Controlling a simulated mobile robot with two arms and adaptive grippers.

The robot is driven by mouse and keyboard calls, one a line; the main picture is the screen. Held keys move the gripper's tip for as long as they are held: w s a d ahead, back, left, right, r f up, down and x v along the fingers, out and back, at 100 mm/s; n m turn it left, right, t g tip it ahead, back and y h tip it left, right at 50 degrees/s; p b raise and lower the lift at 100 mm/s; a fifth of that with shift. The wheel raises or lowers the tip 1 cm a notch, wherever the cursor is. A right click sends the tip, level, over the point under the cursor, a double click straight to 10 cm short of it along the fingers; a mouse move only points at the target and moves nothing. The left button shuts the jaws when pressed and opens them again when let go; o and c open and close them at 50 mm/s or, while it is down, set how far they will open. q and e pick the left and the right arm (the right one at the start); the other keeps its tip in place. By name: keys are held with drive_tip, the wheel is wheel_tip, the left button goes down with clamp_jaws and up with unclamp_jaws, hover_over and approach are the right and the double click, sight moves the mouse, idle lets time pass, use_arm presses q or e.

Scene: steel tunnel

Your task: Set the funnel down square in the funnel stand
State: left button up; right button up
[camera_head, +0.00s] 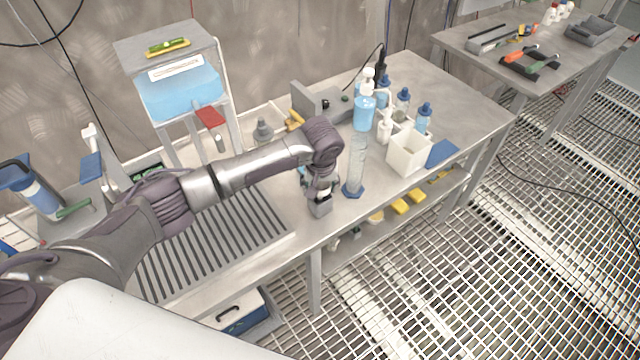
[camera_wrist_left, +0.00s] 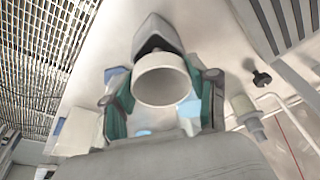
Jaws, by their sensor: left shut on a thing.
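The funnel (camera_wrist_left: 162,82) shows in the left wrist view as a pale, round, wide-mouthed piece between the green-edged fingers of my left gripper (camera_wrist_left: 163,100). The gripper is shut on it. A grey square block, which looks like the funnel stand (camera_wrist_left: 155,32), is just beyond the funnel, with a dark opening partly covered by it. In the head view my left gripper (camera_head: 321,186) points down over this grey block (camera_head: 320,208) near the bench's front edge. The funnel is mostly hidden there. I cannot tell whether funnel and stand touch. My right gripper is not in view.
A clear measuring cylinder (camera_head: 356,162) with a blue foot stands close right of my gripper. Farther right are a white box (camera_head: 408,152) and blue-capped bottles (camera_head: 423,118). A slatted drain area (camera_head: 215,245) lies left. The bench's front edge is near.

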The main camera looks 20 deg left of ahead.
use_arm(q)
drive_tip(key=shift+s+b+x, duration=0.2)
drive_tip(key=shift+b+x, duration=0.1)
drive_tip(key=shift+x, duration=0.65)
drive_tip(key=shift+d+f, duration=0.1)
drive_tip(key=shift+d, duration=0.05)
drive_tip(key=shift+p, duration=0.5)
drive_tip(key=o, duration=1.1)
drive_tip(key=shift+o, duration=0.4)
